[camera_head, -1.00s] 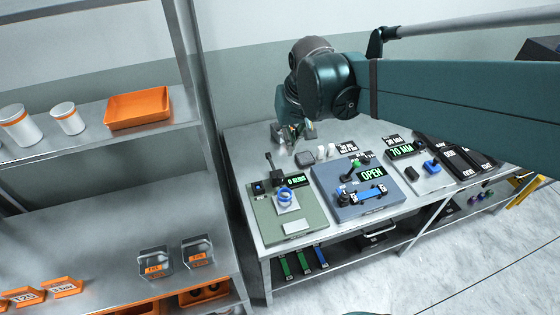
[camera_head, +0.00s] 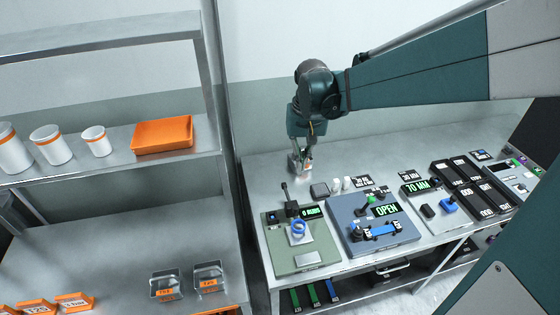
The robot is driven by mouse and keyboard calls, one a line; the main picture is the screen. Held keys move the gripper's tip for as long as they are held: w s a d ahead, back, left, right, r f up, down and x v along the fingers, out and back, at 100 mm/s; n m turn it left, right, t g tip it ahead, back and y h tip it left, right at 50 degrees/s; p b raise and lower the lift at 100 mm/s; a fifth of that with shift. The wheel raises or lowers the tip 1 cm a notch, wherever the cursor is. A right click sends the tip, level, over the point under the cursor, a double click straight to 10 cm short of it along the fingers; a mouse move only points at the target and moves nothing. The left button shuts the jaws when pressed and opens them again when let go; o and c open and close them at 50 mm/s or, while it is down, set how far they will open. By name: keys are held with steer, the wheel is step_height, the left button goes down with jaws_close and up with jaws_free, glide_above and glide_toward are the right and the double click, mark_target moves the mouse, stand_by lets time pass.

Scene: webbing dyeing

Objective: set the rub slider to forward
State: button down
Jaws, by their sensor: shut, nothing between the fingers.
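The rub station is a pale green plate (camera_head: 297,265) at the left end of the bench. Its display (camera_head: 310,212) reads 0 RUBS. A blue ring-shaped piece (camera_head: 298,229) sits on a white square on this plate. An upright black lever (camera_head: 285,189) stands at the plate's back edge. No label shows which part is the rub slider, and its setting cannot be read. My gripper (camera_head: 302,170) is shut and empty. It points down over the bench behind the rub station, just right of the black lever and apart from it.
A blue-grey station (camera_head: 398,239) with an OPEN display stands to the right, then a station with a 70 MM display (camera_head: 415,187). A grey block (camera_head: 319,190) and small white cylinders lie near my gripper. A metal shelf post (camera_head: 229,130) rises left of the bench.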

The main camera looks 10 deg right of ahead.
steer(key=w+d+f+m+g+p, duration=0.1)
steer(key=w+f+g+p, duration=0.2)
steer(key=w+f, duration=0.5)
steer(key=shift+w+d+f, duration=0.25)
steer(key=shift+w+d, duration=0.05)
steer(key=shift+w, duration=0.2)
steer(key=shift+f, duration=0.1)
stand_by(0.5)
steer(key=shift+s+a+f+p, duration=0.15)
steer(key=shift+s+a+f, duration=0.15)
steer(key=shift+s+f, duration=1.05)
steer(key=shift+s+a+f+p, duration=0.1)
steer(key=shift+s+a+f, duration=0.15)
steer(key=shift+s+f, duration=1.05)
steer(key=shift+s+a+f+p, duration=0.15)
steer(key=shift+s+a+f, duration=0.25)
steer(key=shift+f, duration=1.7)
steer(key=shift+s+d, duration=0.1)
